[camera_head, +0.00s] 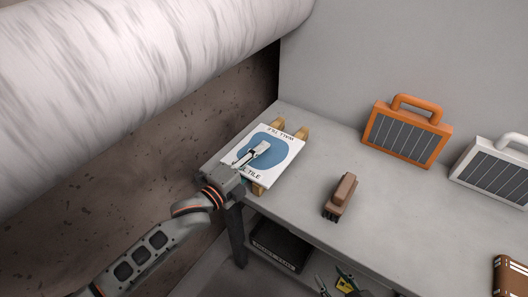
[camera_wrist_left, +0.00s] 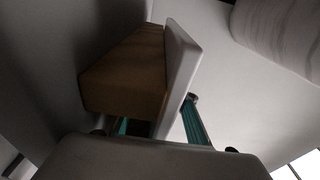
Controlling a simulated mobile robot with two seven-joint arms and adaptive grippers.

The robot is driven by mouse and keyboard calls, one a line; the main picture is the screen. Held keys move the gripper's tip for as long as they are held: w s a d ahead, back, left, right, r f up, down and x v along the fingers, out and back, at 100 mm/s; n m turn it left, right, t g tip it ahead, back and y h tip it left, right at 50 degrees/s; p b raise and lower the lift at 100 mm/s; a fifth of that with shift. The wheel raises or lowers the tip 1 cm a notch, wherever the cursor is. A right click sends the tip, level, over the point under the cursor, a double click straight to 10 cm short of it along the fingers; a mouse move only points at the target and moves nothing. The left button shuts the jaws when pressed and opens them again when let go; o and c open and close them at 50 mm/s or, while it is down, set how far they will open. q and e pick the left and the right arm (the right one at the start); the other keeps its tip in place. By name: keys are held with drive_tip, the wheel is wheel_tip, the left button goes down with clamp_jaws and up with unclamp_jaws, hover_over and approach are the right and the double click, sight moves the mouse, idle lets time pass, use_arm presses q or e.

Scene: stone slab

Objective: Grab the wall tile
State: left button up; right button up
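The wall tile (camera_head: 285,163) is a white square panel with a blue disc and dark lettering, resting on wooden blocks at the left end of the grey table. My left gripper (camera_head: 262,148) is over the tile in the head view and covers part of its middle. In the left wrist view the white tile (camera_wrist_left: 182,62) is seen edge-on beside a wooden block (camera_wrist_left: 125,82). The teal-padded fingers of my left gripper (camera_wrist_left: 165,122) are spread on either side of the tile's edge, with a gap on the right.
A brown brush (camera_head: 341,195) lies on the table right of the tile. An orange panel lamp (camera_head: 407,134) and a white one (camera_head: 492,170) stand along the wall. A brown case (camera_head: 510,276) is at the lower right. A dark bin (camera_head: 277,249) sits below the table.

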use_arm(q)
clamp_jaws()
drive_tip(key=shift+r, duration=0.1)
